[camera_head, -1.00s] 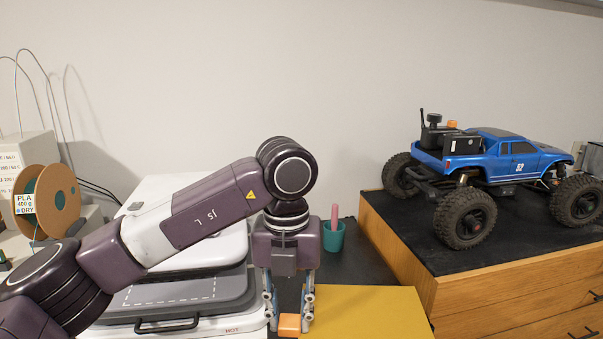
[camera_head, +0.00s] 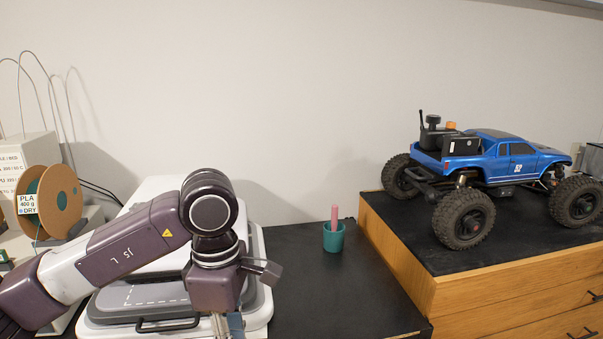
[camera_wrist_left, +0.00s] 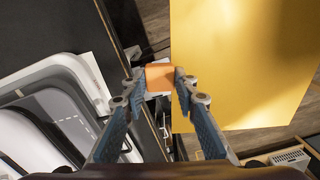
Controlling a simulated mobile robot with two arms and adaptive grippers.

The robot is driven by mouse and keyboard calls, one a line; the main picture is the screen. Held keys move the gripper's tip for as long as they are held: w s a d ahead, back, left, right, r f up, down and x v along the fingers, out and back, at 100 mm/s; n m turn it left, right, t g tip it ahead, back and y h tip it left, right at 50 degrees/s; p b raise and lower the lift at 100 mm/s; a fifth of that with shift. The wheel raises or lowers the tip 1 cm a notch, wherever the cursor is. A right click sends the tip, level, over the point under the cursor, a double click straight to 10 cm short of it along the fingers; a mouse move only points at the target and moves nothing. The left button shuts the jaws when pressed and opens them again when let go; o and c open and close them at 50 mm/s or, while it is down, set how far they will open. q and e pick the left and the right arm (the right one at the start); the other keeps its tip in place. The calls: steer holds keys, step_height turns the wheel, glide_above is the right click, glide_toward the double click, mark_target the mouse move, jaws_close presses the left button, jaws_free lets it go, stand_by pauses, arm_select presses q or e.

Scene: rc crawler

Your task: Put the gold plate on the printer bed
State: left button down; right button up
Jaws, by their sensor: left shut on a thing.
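The gold plate (camera_wrist_left: 240,60) is a flat yellow sheet in the left wrist view, with an orange tab (camera_wrist_left: 159,74) at its left edge. My left gripper (camera_wrist_left: 158,82) is shut on this tab. The plate is out of the head view, and the gripper's fingertips are cut off by its bottom edge. The printer bed (camera_head: 150,296) is a dark grey slab with a dashed outline and a black front handle. It lies at the left in the wrist view (camera_wrist_left: 75,122), apart from the plate. My left arm hides part of the printer. My right gripper is out of view.
A teal cup (camera_head: 333,238) with a pink stick stands on the black tabletop (camera_head: 330,290). A blue crawler truck (camera_head: 500,160) sits on a raised wooden cabinet (camera_head: 500,295) at the right. A filament spool (camera_head: 58,200) stands at the left.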

arm_select(q)
steer(key=s+a+f+m, duration=0.1)
steer(key=a+m, duration=0.1)
steer(key=m, duration=0.3)
steer(key=s+a+f+m, duration=0.1)
steer(key=s+a+m, duration=0.1)
steer(key=m, duration=0.3)
steer(key=s+a+m, duration=0.1)
steer(key=a+m, duration=0.2)
steer(key=m, duration=0.1)
steer(key=shift+s+f+m, duration=0.4)
steer(key=shift+s+a+f+m, duration=0.1)
steer(key=shift+s+a+m, duration=0.15)
steer(key=shift+m, duration=0.35)
steer(key=shift+s+a+m, duration=0.15)
steer(key=shift+a+m, duration=0.15)
steer(key=shift+m, duration=0.3)
steer(key=shift+f, duration=0.15)
